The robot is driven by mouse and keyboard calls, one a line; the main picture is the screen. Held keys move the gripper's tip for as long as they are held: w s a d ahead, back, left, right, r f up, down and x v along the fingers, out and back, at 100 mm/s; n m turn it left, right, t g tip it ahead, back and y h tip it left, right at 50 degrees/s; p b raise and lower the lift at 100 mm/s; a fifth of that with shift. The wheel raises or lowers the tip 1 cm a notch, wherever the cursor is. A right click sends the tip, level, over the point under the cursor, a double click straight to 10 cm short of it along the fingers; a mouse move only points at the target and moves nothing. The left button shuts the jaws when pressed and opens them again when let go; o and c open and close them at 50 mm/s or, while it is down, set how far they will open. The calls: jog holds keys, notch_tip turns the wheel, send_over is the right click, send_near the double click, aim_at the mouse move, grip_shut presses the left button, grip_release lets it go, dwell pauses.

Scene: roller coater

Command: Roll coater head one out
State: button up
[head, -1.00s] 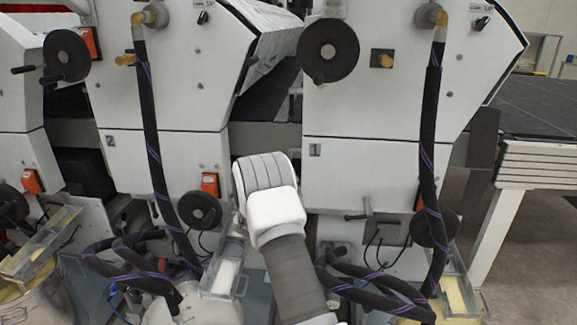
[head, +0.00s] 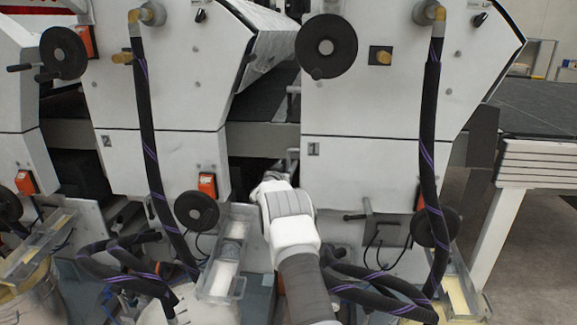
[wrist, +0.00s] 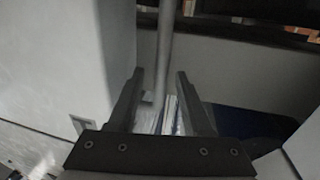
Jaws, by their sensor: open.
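Coater head one (head: 370,185) is the white housing marked 1, right of centre in the head view. Its lower panel stands beside the dark gap between it and head two. My gripper (wrist: 160,73) is open in the wrist view. A grey upright bar (wrist: 165,45) runs down from the top of that view and appears between the two fingertips; I cannot tell whether they touch it. In the head view, my arm reaches up to the left edge of head one, and my wrist hides most of the gripper.
Head two (head: 160,165) stands to the left. Black hoses (head: 430,150) hang in front of the heads. A handwheel (head: 326,46) projects from head one. A clear tray (head: 228,255) is beside my arm. A dark table (head: 540,110) stands at the right.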

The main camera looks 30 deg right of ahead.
jog(key=shift+x, duration=0.8)
jog(key=shift+c, duration=0.3)
grip_shut()
dwell(0.8)
